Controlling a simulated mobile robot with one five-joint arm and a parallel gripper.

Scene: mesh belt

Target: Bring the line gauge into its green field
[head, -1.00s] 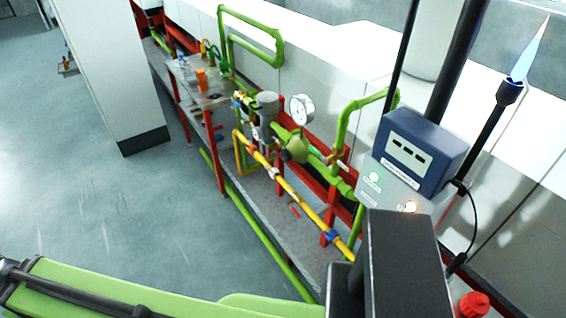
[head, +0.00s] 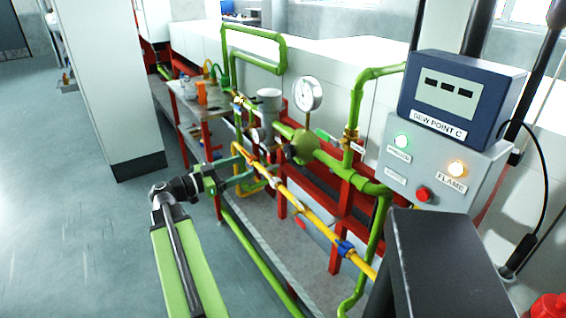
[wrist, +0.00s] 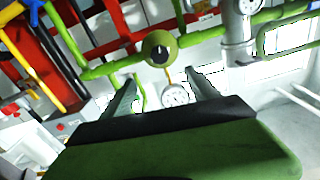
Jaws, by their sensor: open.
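The line gauge (head: 307,94) is a white round dial on the green pipe; its needle and any green field are too small to read. It also shows between my finger tips in the wrist view (wrist: 175,95), upside down. Below it sits a green domed regulator (head: 304,147) with a dark knob on its front, which faces the camera in the wrist view (wrist: 160,52). My gripper (head: 250,172) is open and empty, left of the regulator and apart from it. Its two fingers (wrist: 163,98) point toward the pipework.
A yellow pipe (head: 310,212) runs along the front of the red frame. A smaller gauge (head: 255,136) sits by a grey cylinder (head: 270,108). A dew point display (head: 460,90) stands on a box with lamps at right. A white pillar (head: 108,90) is at left; the floor is clear.

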